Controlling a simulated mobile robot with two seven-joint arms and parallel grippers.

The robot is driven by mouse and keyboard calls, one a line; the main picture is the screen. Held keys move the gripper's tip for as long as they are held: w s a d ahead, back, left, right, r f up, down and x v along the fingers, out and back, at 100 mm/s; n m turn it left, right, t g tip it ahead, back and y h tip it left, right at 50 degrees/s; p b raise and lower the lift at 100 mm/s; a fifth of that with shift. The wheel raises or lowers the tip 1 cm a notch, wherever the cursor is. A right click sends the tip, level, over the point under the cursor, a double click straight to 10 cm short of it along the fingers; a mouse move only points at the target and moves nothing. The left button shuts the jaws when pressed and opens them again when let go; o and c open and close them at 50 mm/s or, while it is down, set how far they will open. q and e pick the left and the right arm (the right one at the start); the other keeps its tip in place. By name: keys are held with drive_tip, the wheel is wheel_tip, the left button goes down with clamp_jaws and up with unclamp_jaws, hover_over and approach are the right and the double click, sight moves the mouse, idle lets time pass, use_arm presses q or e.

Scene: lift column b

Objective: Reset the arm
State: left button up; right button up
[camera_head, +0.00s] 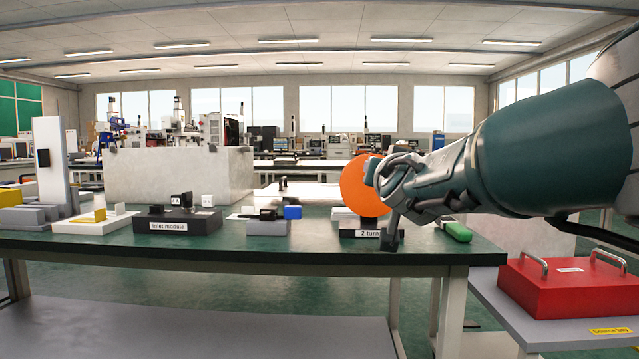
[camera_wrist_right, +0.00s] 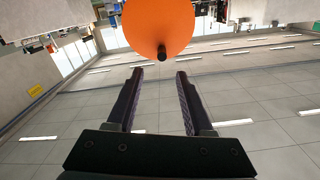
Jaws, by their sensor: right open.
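My right arm (camera_head: 540,150) reaches in from the right in the head view, its hand above the right part of the green-topped bench. In the right wrist view my right gripper (camera_wrist_right: 160,72) has its two dark fingers apart with nothing between them. An orange disc (camera_wrist_right: 160,22) with a small dark knob lies beyond the fingertips, apart from them. In the head view the orange disc (camera_head: 360,188) stands upright behind the hand, which partly covers it, above a dark block labelled "2 turn" (camera_head: 362,232). My left gripper is not in view.
The bench (camera_head: 250,258) carries a dark "Inlet module" box (camera_head: 178,222), a grey block with a blue piece (camera_head: 292,212), and a green item (camera_head: 457,231). A red box with handles (camera_head: 565,285) stands on a lower surface at right.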

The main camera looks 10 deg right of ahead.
drive_tip(key=s+d+r+n+h+p, duration=0.1)
drive_tip(key=s+d+n+p, duration=0.25)
drive_tip(key=d+n, duration=0.2)
drive_tip(key=s+d+n+h+p, duration=0.2)
drive_tip(key=d+n+p, duration=0.2)
drive_tip(key=d+n, duration=0.15)
drive_tip(key=s+d+r+n+t+y+p, duration=0.3)
drive_tip(key=s+r+n+y+p, duration=0.3)
drive_tip(key=n, duration=1.2)
drive_tip(key=s+a+f+n+g+y+p, duration=0.1)
drive_tip(key=s+a+n+g+y+p, duration=0.4)
drive_tip(key=n, duration=1.2)
drive_tip(key=s+a+n+g+y+p, duration=0.1)
drive_tip(key=s+a+n+g+p, duration=0.7)
drive_tip(key=n, duration=0.8)
drive_tip(key=s+a+r+n+g+h+p, duration=0.25)
drive_tip(key=s+n+p, duration=0.25)
drive_tip(key=s+n, duration=0.45)
drive_tip(key=s+a+r+n+g+h+p, duration=0.15)
drive_tip(key=s+r+n+p, duration=0.4)
drive_tip(key=s, duration=0.75)
wheel_tip(320, 180, up, 37)
drive_tip(key=s+n+p, duration=0.1)
drive_tip(key=n+p, duration=0.1)
drive_tip(key=p, duration=3.6)
drive_tip(key=shift+a+f+n, duration=0.15)
drive_tip(key=shift+f+n, duration=0.05)
drive_tip(key=shift+n, duration=0.1)
